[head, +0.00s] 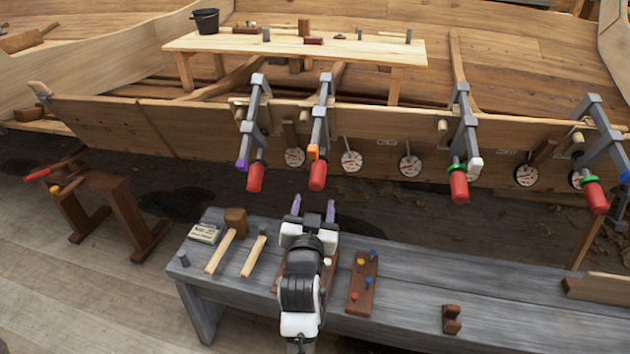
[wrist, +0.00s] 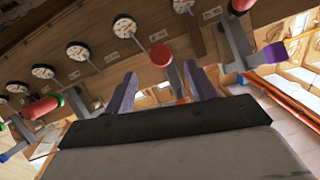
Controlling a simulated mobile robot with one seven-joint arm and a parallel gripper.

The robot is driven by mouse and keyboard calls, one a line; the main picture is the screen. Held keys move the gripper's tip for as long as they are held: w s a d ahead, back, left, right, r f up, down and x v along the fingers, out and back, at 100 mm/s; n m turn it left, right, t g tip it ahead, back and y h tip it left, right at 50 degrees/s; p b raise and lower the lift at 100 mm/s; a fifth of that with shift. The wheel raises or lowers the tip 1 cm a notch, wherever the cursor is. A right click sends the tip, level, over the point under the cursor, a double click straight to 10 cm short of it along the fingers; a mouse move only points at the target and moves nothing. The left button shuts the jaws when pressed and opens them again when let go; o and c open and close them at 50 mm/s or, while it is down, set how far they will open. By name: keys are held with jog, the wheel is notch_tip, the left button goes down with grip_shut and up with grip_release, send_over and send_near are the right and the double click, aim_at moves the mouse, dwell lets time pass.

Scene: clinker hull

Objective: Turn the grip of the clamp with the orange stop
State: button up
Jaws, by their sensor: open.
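The clamp with the orange stop (head: 313,152) hangs on the plank edge, second from the left in the head view. Its red grip (head: 318,175) points down towards me. My gripper (head: 313,203) is open, its two purple fingers pointing at the hull just below this grip in the picture. In the wrist view, a red grip (wrist: 161,56) shows beyond and between the fingertips (wrist: 160,75), apart from them. A little orange shows behind the fingers there; the stop is mostly hidden. Nothing is held.
A purple-stop clamp (head: 243,165) hangs close on the left; green-stop clamps (head: 455,167) hang farther right. Round dials (head: 351,162) line the plank. Below my arm, a grey bench (head: 420,270) bears mallets (head: 226,240) and a peg board (head: 362,282). A dark sawhorse (head: 110,195) stands left.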

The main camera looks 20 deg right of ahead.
aim_at(316, 188)
jog(key=p+x, duration=0.1)
jog(key=x, duration=0.7)
jog(key=shift+c, duration=0.4)
jog(key=shift+a, duration=0.1)
jog(key=c, duration=0.9)
